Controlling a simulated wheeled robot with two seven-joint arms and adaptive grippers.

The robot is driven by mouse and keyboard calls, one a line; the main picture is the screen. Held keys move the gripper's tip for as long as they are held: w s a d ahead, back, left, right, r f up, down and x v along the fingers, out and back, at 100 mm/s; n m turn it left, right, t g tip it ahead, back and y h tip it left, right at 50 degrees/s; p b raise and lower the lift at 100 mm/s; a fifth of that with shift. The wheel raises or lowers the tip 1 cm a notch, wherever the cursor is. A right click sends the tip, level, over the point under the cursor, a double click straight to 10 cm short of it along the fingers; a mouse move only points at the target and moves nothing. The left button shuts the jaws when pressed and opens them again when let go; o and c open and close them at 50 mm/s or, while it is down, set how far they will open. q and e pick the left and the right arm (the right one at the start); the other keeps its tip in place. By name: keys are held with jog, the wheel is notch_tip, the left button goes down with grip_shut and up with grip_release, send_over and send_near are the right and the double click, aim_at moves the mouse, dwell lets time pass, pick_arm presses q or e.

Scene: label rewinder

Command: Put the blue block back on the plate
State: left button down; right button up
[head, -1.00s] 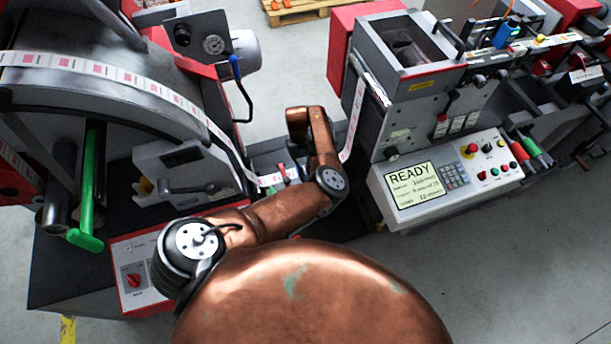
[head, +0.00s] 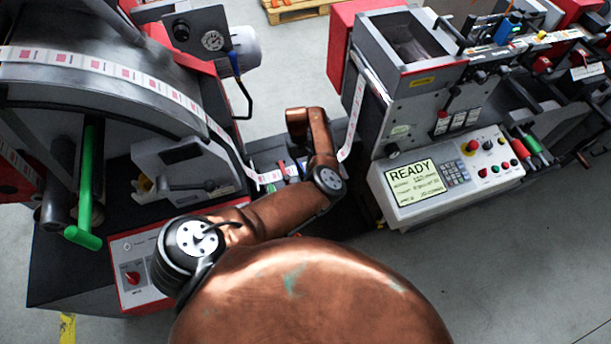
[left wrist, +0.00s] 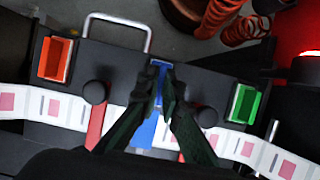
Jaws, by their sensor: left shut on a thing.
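In the left wrist view my left gripper (left wrist: 165,88) has its two dark fingers closed together on the blue block (left wrist: 149,130), whose blue shows between and below them. Blue also shows just past the fingertips; I cannot tell whether this is the same piece. The dark plate (left wrist: 118,62) lies beneath, with an orange open-topped piece on the left (left wrist: 55,59) and a green one on the right (left wrist: 243,104). Whether the block touches the plate is unclear. In the head view my arm mostly hides this spot. My right gripper is not in view.
A printed label web (left wrist: 62,108) crosses the plate, beside two dark round knobs and red strips. A metal loop handle (left wrist: 118,22) stands at the far edge. The rewinder drum (head: 100,95) is left, and the machine with a READY screen (head: 413,183) is right.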

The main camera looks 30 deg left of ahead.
pick_arm(q)
jog(key=shift+f, duration=0.45)
dwell(0.3)
jog(key=c, duration=2)
grip_release()
jog(key=shift+c, duration=0.2)
jog(key=v, duration=1.2)
